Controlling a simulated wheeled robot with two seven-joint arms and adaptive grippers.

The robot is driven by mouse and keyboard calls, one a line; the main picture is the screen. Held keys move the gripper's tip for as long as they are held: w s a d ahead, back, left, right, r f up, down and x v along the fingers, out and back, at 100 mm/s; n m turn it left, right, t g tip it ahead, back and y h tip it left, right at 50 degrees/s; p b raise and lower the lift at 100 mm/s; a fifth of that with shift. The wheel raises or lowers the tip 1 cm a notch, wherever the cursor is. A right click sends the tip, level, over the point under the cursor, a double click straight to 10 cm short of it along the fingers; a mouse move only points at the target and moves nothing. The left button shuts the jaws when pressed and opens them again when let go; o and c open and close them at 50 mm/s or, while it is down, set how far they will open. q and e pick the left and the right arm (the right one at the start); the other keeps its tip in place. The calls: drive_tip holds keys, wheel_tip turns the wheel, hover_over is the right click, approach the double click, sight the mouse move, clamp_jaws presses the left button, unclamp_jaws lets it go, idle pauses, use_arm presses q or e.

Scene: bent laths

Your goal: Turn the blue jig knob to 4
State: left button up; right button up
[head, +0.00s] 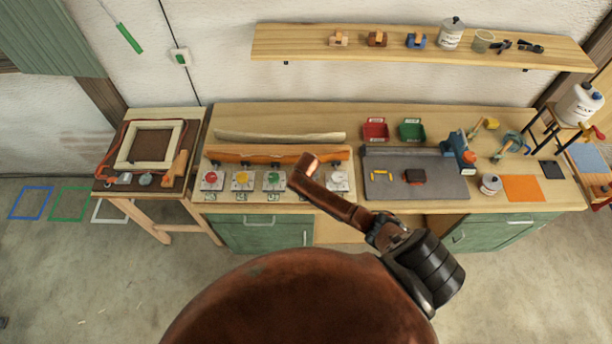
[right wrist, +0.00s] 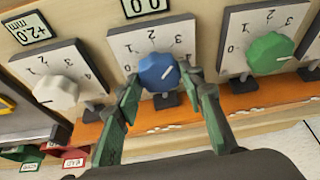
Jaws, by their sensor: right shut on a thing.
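The blue jig knob (right wrist: 157,72) sits on a white dial plate in the right wrist view, with numerals 1, 2 and 3 visible around it. My right gripper (right wrist: 161,82) has its two green-sided fingers shut on the knob from left and right. The knob's white mark points up and right, roughly towards the 3 or a little past it; the exact reading is unclear. In the head view my right arm hides the blue knob and the gripper's fingertips. My left gripper is not in view.
A white knob (right wrist: 55,92) and a green knob (right wrist: 269,54) stand close on either side. Red (head: 211,177) and yellow (head: 242,177) knobs are farther left in the head view. An orange lath (head: 235,155) runs behind the knobs. A grey mat (head: 430,187) lies to the right.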

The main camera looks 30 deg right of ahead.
drive_tip(key=m, duration=0.2)
drive_tip(key=m+g+h, duration=0.1)
drive_tip(key=m, duration=0.2)
drive_tip(key=shift+w+a+m+g, duration=0.15)
drive_tip(key=shift+a+m+g, duration=0.1)
drive_tip(key=shift+m+g, duration=0.05)
drive_tip(key=shift+w+m+g+h+b, duration=0.1)
drive_tip(key=shift+m+g+h+b, duration=0.25)
drive_tip(key=shift+m, duration=0.75)
drive_tip(key=shift+m+g+h+b, duration=0.25)
drive_tip(key=shift+m+g+b, duration=0.2)
drive_tip(key=shift+m, duration=0.65)
drive_tip(key=shift+d, duration=0.1)
drive_tip(key=o, duration=1.2)
drive_tip(key=shift+c, duration=0.2)
drive_tip(key=v, duration=1.2)
